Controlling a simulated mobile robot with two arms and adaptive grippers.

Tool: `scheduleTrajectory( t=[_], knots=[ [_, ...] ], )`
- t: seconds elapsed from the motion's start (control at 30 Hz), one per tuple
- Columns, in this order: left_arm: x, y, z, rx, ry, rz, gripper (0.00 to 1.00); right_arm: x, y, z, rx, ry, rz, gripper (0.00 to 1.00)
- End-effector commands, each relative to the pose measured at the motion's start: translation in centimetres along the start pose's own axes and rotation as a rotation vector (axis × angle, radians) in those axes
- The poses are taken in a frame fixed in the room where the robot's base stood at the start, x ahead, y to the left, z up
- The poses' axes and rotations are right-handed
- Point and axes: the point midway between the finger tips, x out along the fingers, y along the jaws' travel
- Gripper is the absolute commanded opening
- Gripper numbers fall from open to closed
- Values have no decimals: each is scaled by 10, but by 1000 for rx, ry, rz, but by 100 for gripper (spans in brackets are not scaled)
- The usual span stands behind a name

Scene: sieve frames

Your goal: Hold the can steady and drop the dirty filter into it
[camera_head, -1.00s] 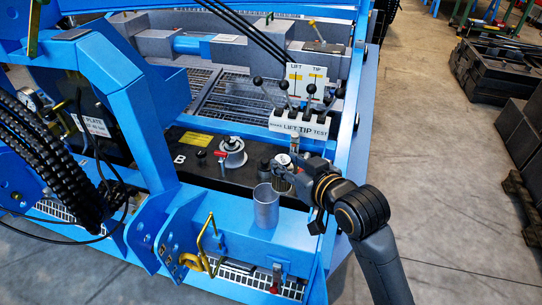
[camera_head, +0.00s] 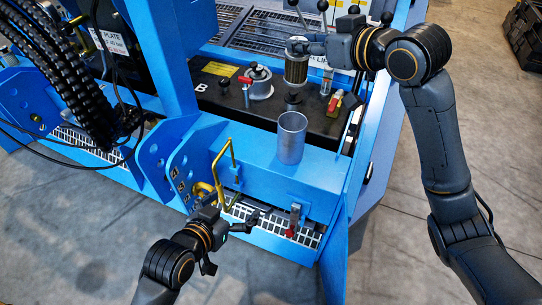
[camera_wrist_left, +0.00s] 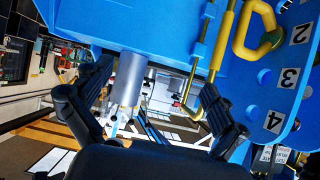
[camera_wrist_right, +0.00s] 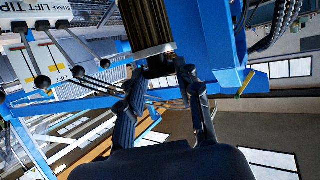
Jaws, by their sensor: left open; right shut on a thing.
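The can (camera_head: 291,138) is a plain silver cylinder standing upright on the blue ledge; it also shows in the left wrist view (camera_wrist_left: 128,78). The dirty filter (camera_head: 297,68) is a dark pleated cylinder with a pale end cap, held upright above the black panel, behind and above the can. It also shows in the right wrist view (camera_wrist_right: 147,28). My right gripper (camera_head: 307,47) is shut on the filter near its top. My left gripper (camera_head: 235,240) is open and empty, in front of and below the can at left, apart from it.
A yellow bent handle (camera_head: 225,165) rises left of the can, near my left gripper. A red-handled fitting (camera_head: 257,82) and a red-and-yellow part (camera_head: 335,103) stand on the black panel (camera_head: 215,95). A small red-tipped part (camera_head: 292,222) sits on the ledge's front.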

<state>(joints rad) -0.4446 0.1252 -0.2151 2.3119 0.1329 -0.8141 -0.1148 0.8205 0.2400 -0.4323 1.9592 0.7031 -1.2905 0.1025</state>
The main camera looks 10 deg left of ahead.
Motion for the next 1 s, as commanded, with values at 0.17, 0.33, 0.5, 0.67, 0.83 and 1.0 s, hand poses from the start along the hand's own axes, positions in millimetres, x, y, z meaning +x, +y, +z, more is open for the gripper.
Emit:
scheduleTrajectory(
  t=[0.17,0.33,0.5,0.67,0.83,1.0],
  knots=[
    [48,29,-35,40,235,102,96,0,0,-1,0,2,0,0],
    [73,38,-60,43,413,119,96,0,0,-1,0,3,0,0],
    [85,36,-71,39,505,101,96,0,0,0,0,3,0,0],
    [93,36,-78,35,530,93,96,0,0,0,0,3,0,0],
    [113,38,-91,35,532,93,96,0,0,0,0,3,0,0],
    [142,42,-108,36,531,94,96,0,0,0,0,3,0,0]
  ],
)
